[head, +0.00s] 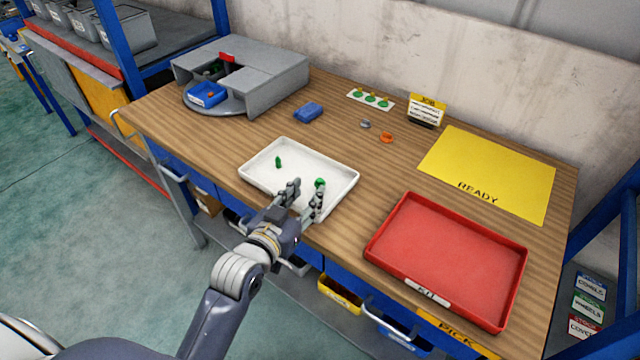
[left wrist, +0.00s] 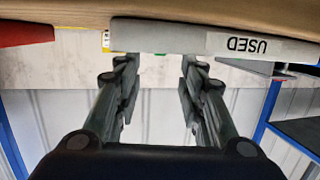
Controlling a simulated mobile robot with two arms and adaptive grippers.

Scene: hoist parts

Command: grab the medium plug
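A white tray (head: 262,182) on the wooden table holds two small green pieces. One green piece (head: 278,162) stands at the left of the tray; the other green piece (head: 320,183) is at the right, close to my left gripper's fingertips. I cannot tell which, if either, is the medium plug. My left gripper (head: 307,189) is open over the tray's front part, with no piece visibly held. In the left wrist view the open fingers (left wrist: 161,65) point toward the tray's wall (left wrist: 180,36), labelled USED; its inside is mostly hidden. My right gripper is not in view.
A red KIT tray (head: 445,262) lies to the right, below a yellow READY mat (head: 490,175). A white card (head: 371,99) with green and yellow pieces, a blue block (head: 308,112), grey and orange parts (head: 386,138) and a grey housing (head: 270,80) stand behind.

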